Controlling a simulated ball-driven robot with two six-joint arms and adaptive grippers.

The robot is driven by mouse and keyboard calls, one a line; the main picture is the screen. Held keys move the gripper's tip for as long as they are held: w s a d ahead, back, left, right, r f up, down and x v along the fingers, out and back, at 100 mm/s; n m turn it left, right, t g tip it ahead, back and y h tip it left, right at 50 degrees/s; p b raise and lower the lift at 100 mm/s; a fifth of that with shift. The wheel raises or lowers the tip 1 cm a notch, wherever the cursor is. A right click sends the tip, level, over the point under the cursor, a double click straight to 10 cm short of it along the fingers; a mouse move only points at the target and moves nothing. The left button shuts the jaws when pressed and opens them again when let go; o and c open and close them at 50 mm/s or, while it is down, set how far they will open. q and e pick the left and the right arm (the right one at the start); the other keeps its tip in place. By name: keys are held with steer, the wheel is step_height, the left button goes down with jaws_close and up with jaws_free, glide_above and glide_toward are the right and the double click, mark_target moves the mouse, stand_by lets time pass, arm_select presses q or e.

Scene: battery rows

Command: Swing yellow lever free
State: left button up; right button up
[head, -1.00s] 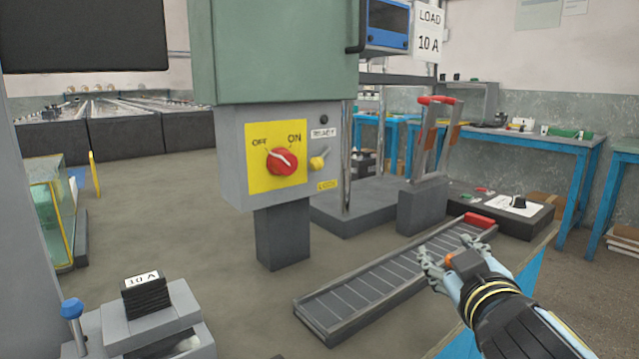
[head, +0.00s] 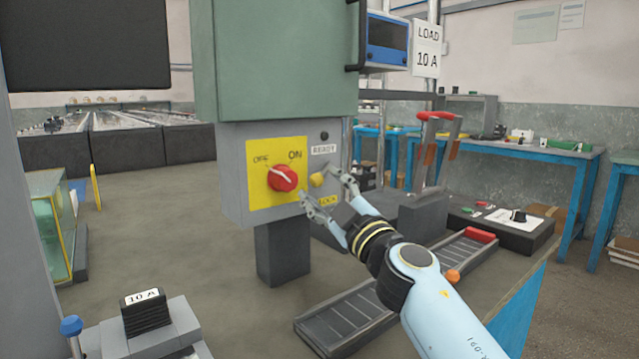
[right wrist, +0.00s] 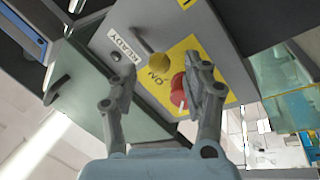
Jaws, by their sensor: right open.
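The yellow lever (head: 318,180) is a small knob on the right part of the grey switch box, above a yellow LOCK label (head: 328,200). In the right wrist view the lever (right wrist: 158,60) shows its yellow knob and a thin stem. My right gripper (head: 324,187) is open at the box front, its fingers spread to either side of the lever in the head view. In the right wrist view the gripper (right wrist: 160,92) has the lever between and beyond its fingertips; I see no clear contact. The red rotary knob (head: 283,178) sits left of the lever on a yellow plate. My left gripper is out of view.
A green cabinet (head: 285,60) stands directly above the grey box. A slotted dark tray (head: 350,318) lies below my right arm. A red-handled clamp frame (head: 440,150) stands to the right. A READY label (head: 324,149) is above the lever.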

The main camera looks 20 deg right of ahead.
mark_target(323, 173)
steer(key=shift+x, duration=1.25)
jaws_close()
